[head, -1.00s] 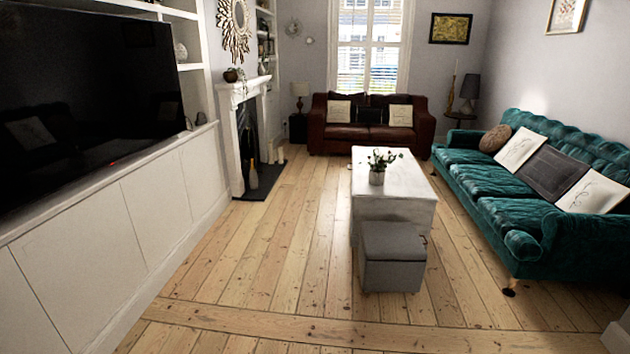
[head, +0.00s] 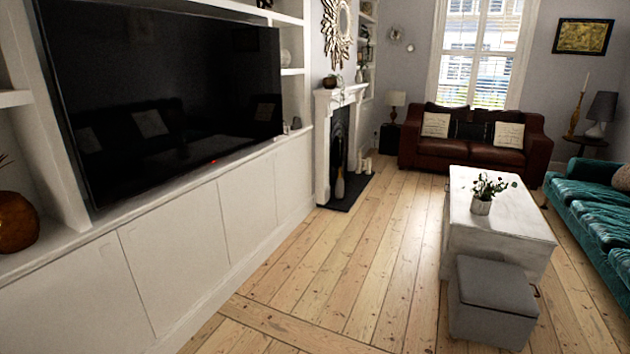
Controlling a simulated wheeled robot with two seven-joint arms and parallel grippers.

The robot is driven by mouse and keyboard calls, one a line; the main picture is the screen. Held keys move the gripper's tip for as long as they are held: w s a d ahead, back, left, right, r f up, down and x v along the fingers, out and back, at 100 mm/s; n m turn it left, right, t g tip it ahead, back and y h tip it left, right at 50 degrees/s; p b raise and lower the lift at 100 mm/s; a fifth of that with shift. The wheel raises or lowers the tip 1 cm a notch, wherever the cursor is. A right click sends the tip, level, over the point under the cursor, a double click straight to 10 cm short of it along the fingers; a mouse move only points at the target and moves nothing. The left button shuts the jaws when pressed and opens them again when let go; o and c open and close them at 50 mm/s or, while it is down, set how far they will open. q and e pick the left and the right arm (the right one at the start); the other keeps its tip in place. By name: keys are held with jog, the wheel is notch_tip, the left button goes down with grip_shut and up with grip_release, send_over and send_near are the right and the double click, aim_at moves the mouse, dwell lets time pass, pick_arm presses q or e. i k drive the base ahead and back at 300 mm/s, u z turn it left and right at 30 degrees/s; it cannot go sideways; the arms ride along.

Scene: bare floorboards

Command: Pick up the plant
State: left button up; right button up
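A small green plant in a grey-white pot (head: 481,205) stands upright on the white coffee table (head: 512,214), towards its near left part. A second small plant or dark ornament sits on the mantelpiece (head: 335,82), too small to tell clearly. Neither of my grippers shows in the head view.
A grey box stool (head: 495,300) stands against the near end of the coffee table. A teal sofa (head: 595,215) is at the right, a brown sofa (head: 472,145) at the back. White cabinets (head: 180,245) line the left. Bare floorboards (head: 365,270) between cabinets and table are clear.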

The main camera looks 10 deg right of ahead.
aim_at(482, 203)
jog(key=z, duration=0.15)
jog(key=i, duration=2.55)
jog(key=z, duration=1.15)
jog(key=i, duration=1.35)
jog(key=z, duration=1.6)
jog(key=i, duration=0.5)
jog(key=z, duration=0.35)
